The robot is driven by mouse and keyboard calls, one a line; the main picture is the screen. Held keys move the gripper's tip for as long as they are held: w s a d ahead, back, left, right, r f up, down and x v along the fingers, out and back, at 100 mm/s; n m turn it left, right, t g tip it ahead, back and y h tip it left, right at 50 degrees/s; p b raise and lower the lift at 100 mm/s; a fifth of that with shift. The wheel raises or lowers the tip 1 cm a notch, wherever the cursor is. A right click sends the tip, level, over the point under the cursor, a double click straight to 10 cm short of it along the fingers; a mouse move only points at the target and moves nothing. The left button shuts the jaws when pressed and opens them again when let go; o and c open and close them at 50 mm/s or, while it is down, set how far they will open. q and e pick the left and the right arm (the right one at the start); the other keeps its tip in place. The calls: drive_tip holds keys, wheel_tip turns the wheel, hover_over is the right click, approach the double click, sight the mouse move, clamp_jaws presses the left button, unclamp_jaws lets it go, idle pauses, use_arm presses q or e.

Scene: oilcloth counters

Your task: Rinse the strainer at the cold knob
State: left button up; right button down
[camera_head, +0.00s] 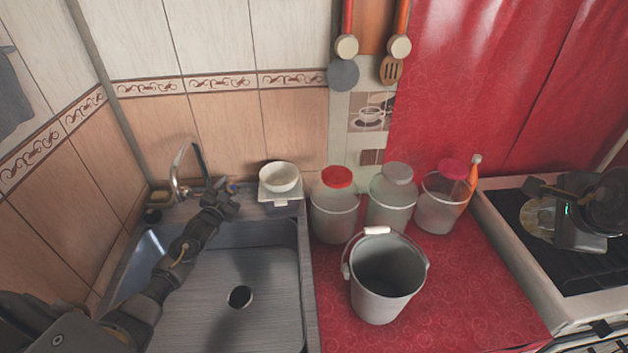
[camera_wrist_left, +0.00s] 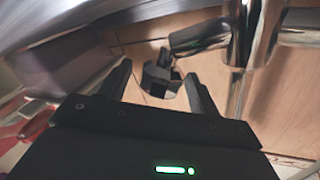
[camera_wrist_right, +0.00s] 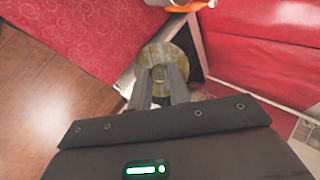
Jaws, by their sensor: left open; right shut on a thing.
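The chrome faucet (camera_head: 183,170) stands at the back of the metal sink (camera_head: 240,270). My left gripper (camera_head: 222,198) is open beside it, at the back edge of the sink. In the left wrist view a dark faceted knob (camera_wrist_left: 160,82) sits ahead between the open fingers, apart from them as far as I can tell. Its colour mark is not visible. My right gripper (camera_wrist_right: 160,78) is shut on a round, yellowish mesh-like disc, the strainer (camera_wrist_right: 178,57). The strainer also shows in the head view (camera_head: 541,218), held over the stove, far right of the sink.
A grey bucket (camera_head: 386,280) stands on the red oilcloth counter (camera_head: 455,290) between sink and stove (camera_head: 510,235). Behind it are several jars, one red-lidded (camera_head: 336,200). A white bowl (camera_head: 280,177) rests on a small stand behind the sink. The sink basin is empty.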

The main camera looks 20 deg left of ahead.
use_arm(q)
drive_tip(key=c, duration=1)
drive_tip(key=shift+o, duration=0.2)
drive_tip(key=shift+d+f+n+y+b, duration=0.15)
drive_tip(key=shift+f+n+y+b, duration=0.1)
drive_tip(key=shift+n+y+b, duration=0.4)
drive_tip(key=n+y+b, duration=0.1)
drive_tip(key=n+y, duration=0.1)
drive_tip(key=y, duration=0.1)
drive_tip(key=shift+r+y, duration=0.15)
drive_tip(key=shift+y, duration=0.1)
drive_tip(key=shift+r, duration=0.1)
drive_tip(key=o, duration=1)
drive_tip(key=shift+c, duration=0.2)
drive_tip(key=shift+s, duration=0.1)
